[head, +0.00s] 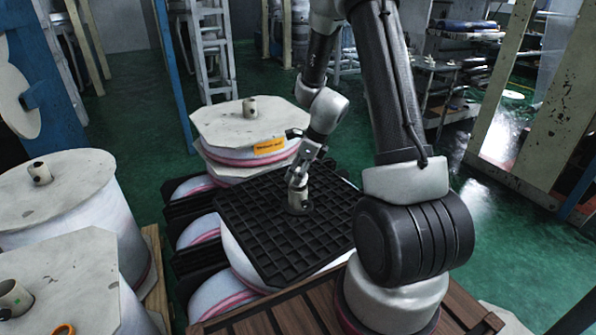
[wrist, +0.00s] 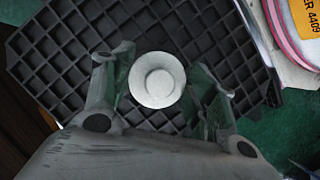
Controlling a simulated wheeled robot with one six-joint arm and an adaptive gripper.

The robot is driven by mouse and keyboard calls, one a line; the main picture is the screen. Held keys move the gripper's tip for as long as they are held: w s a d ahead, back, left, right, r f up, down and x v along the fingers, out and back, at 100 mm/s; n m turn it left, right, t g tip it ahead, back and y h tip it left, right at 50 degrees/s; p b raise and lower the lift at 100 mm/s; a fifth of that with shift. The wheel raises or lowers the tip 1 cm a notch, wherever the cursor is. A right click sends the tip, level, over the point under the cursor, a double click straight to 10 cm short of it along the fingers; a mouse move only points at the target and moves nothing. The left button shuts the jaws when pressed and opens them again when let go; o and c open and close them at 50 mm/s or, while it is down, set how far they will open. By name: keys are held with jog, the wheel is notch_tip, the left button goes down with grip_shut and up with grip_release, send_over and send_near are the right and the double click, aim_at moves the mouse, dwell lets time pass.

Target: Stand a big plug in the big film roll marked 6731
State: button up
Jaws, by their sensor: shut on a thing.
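A pale, round plug (head: 299,201) with a narrower raised end is between the fingers of my gripper (head: 298,178). The plug shows from above in the wrist view (wrist: 157,80), one finger on each side. My gripper is shut on it, over the black grid board (head: 250,225). I cannot tell whether the plug touches the board. Behind it stands a big film roll (head: 215,132) with a pale octagonal cover, an orange label (head: 270,147) and a short tube at its centre. The label's end reads 4409 in the wrist view (wrist: 302,18). I see no 6731 mark.
Two big rolls stand at the left, one behind (head: 75,190) and one in front (head: 85,275), each with a tube-like piece on top. More rolls lie under the board. A blue post (head: 175,75) rises behind. Green floor (head: 135,110) is open at the back.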

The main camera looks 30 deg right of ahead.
jog(key=shift+f, duration=1.45)
jog(key=o, duration=1.1)
jog(key=shift+r, duration=0.1)
jog(key=v, duration=1.1)
jog(key=shift+s+d+r, duration=0.15)
jog(key=shift+r, duration=0.15)
